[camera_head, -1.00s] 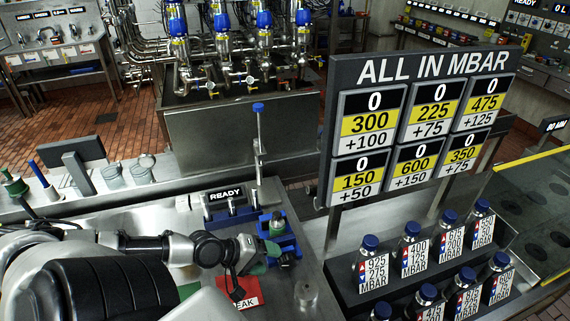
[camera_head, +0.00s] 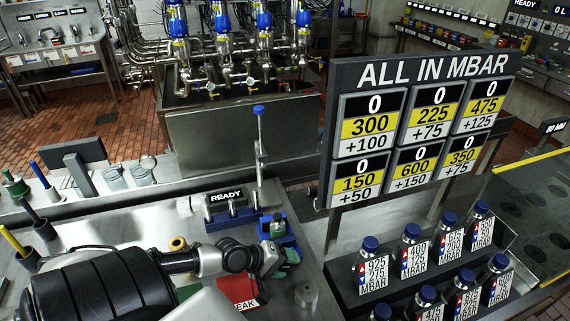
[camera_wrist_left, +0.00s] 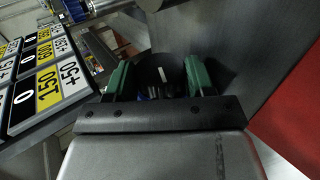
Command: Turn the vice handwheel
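My left gripper (camera_head: 288,263) is close against the vice's near side. In the left wrist view its two green fingers (camera_wrist_left: 158,76) stand apart. A dark round disc, seemingly the handwheel (camera_wrist_left: 160,68), shows between them; whether the fingers touch it I cannot tell. In the head view the gripper hides the handwheel. My right gripper is not in view.
A READY panel (camera_head: 227,196) stands behind and left of the vice. A red sign (camera_head: 238,290) lies just below the gripper. A metal cylinder (camera_head: 306,295) stands to the right. The numbered board (camera_head: 420,130) and a rack of blue-capped bottles (camera_head: 411,250) fill the right side.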

